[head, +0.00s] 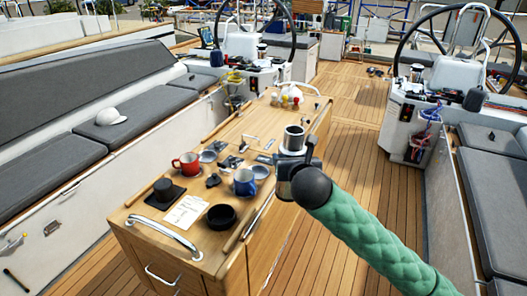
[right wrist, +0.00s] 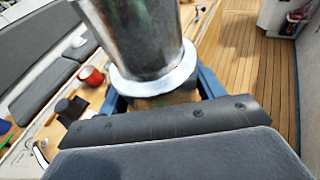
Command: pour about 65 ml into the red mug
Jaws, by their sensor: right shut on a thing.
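The red mug (head: 187,164) stands upright on the wooden cockpit table (head: 150,216), left of its middle. It also shows in the right wrist view (right wrist: 91,76). My right gripper (head: 290,158) is shut on a metal cup-like vessel (head: 293,138), held roughly upright above the table's right edge, to the right of the red mug. In the right wrist view the metal vessel (right wrist: 138,35) fills the upper middle. What is inside it cannot be told. My left gripper is not in view.
A blue mug (head: 245,182) stands between the red mug and my right arm. A black bowl (head: 222,216), a paper sheet (head: 186,211) and a dark round object on a black pad (head: 164,190) lie in front. Small hardware and bottles (head: 290,101) are farther back.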

